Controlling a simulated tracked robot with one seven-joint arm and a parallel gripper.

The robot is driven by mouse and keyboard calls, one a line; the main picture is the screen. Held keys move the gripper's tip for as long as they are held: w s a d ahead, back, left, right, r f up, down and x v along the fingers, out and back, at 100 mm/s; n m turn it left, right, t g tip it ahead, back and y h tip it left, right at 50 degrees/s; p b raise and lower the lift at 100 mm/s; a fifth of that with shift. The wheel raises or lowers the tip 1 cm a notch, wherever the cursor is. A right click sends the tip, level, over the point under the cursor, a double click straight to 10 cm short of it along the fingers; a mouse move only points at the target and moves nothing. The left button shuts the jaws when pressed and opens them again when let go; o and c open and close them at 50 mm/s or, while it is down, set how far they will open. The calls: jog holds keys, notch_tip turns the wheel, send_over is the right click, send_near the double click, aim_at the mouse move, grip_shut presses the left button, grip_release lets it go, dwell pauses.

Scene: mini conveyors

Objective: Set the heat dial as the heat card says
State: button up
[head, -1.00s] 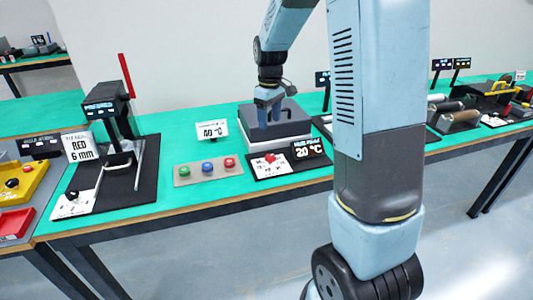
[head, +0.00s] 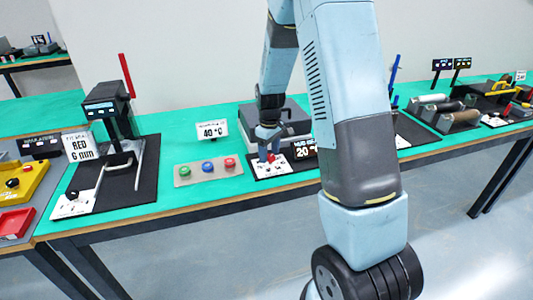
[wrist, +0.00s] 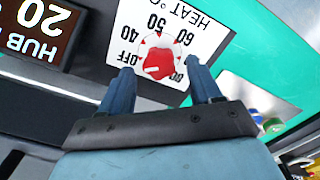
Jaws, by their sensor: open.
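The heat dial is a red knob (head: 270,158) on a white scale plate in the head view. In the wrist view the red knob (wrist: 157,62) sits among the marks 40, 50, 60 and OFF; I cannot tell its exact setting. The heat card (head: 212,129) reads 40 °C and stands behind the buttons. My gripper (head: 268,155) is over the dial and open. In the wrist view its two fingers (wrist: 158,72) are apart, with the knob showing between and beyond their tips; I cannot tell whether they touch it.
The dark hub display (head: 304,150) right of the dial reads 20 °C. A grey block (head: 290,115) stands behind the dial. A panel with green, blue and red buttons (head: 208,169) lies to the left. A black machine (head: 110,105) stands further left.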

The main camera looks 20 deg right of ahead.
jog(key=shift+f, duration=0.3)
jog(key=shift+c, duration=0.3)
